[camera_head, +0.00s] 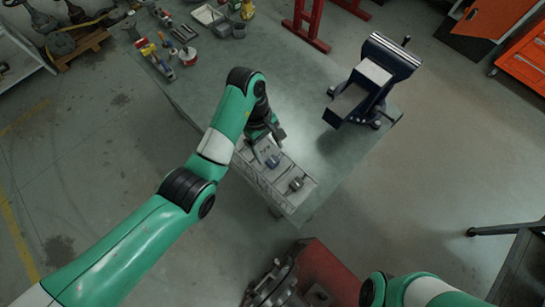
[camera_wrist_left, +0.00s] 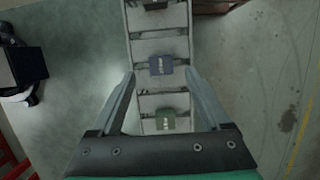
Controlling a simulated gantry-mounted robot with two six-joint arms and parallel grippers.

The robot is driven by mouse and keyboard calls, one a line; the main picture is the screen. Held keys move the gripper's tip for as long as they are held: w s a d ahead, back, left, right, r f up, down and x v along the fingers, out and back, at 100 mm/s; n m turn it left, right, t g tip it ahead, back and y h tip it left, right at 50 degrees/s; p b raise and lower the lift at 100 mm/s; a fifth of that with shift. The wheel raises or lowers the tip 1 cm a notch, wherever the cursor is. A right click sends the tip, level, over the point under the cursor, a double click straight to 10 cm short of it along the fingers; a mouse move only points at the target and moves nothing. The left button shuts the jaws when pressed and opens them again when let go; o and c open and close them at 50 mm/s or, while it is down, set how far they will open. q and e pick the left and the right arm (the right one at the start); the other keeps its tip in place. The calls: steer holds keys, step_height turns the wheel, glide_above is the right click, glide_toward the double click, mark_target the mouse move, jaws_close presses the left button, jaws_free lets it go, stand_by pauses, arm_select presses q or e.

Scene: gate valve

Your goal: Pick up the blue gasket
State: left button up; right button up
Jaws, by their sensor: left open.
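The blue gasket (camera_head: 273,161) sits in the middle section of a grey tray (camera_head: 312,189) at the table's near corner. In the left wrist view the blue gasket (camera_wrist_left: 161,65) lies between the lines of my fingers. My left gripper (camera_head: 266,146) is open and empty above the tray, close to the blue gasket; its fingers also show in the wrist view (camera_wrist_left: 162,74). I cannot tell the exact height between fingertips and gasket. My right gripper is out of view.
A dark part (camera_head: 296,184) and a dark green part (camera_wrist_left: 165,119) sit in neighbouring tray sections. A blue-black vise (camera_head: 372,80) stands on the table to the right. Tools and small containers lie at the table's far left. The table between tray and vise is clear.

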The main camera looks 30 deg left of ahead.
mark_target(272, 160)
arm_select(q)
steer(key=b+x, duration=0.3)
steer(key=x, duration=0.2)
steer(key=shift+a+f, duration=0.1)
steer(key=shift+f, duration=0.05)
steer(key=shift+c, duration=0.3)
jaws_close()
